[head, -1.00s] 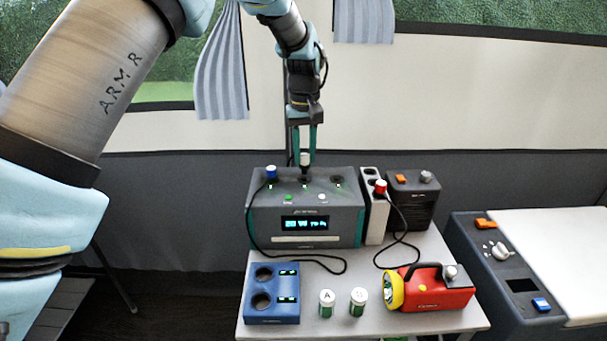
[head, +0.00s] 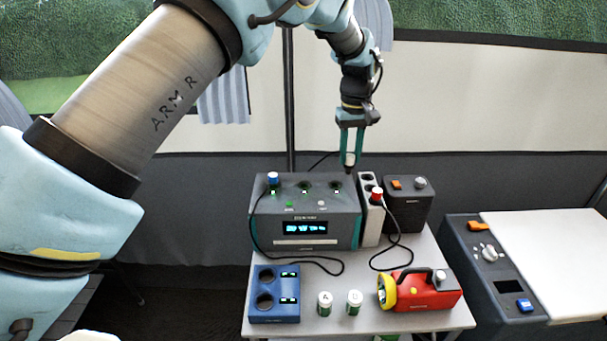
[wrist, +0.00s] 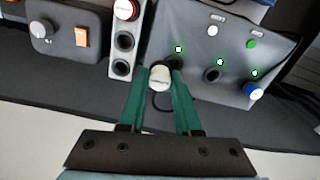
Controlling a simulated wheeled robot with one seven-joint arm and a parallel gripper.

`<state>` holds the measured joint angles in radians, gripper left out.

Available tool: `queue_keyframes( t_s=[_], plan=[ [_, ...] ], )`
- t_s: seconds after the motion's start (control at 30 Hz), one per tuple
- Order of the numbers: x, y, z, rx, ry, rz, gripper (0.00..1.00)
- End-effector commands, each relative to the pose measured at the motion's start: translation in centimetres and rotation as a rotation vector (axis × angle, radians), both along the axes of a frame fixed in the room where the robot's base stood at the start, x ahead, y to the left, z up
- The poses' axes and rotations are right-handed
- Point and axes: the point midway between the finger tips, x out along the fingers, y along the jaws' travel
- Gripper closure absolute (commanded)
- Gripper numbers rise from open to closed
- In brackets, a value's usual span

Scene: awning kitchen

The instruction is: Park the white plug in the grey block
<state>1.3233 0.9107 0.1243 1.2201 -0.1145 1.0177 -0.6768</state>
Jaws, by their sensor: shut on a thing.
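My gripper (head: 351,163) is shut on the white plug (wrist: 160,76), which hangs in the air above the back right of the power station (head: 275,228). In the wrist view the plug sits between the teal fingertips (wrist: 160,84). The light grey block (head: 371,228) stands just right of the station, lower than the plug. In the wrist view the block (wrist: 112,58) shows a red plug (wrist: 123,10) at one end and two empty round sockets. The held plug is apart from the block, near its far end.
A blue plug (head: 272,178) is in the station's left socket; its other two sockets look empty. A dark box (head: 408,208) stands close right of the block. Black cables, a blue charger (head: 273,316), two small cylinders and a red torch (head: 427,292) occupy the table front.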

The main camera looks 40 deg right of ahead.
Motion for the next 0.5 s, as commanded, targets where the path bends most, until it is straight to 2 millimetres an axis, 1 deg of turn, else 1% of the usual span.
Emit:
queue_keyframes(
  t_s=[0.03,0.1,0.3,0.37,0.4,0.5],
  plan=[
    [-1.0,-0.9,0.4,0.0,0.0,-0.005,1.0],
    [-2.1,-2.1,0.3,-0.001,0.0,-0.005,1.0],
    [-4.9,-4.9,0.2,-0.001,0.0,-0.004,1.0],
    [-4.8,-4.7,-1.4,0.003,0.001,0.0,1.0],
    [-4.8,-4.7,-1.9,0.0,0.001,0.0,1.0],
    [-4.8,-4.8,-2.8,-0.001,0.0,0.0,1.0]
  ],
)
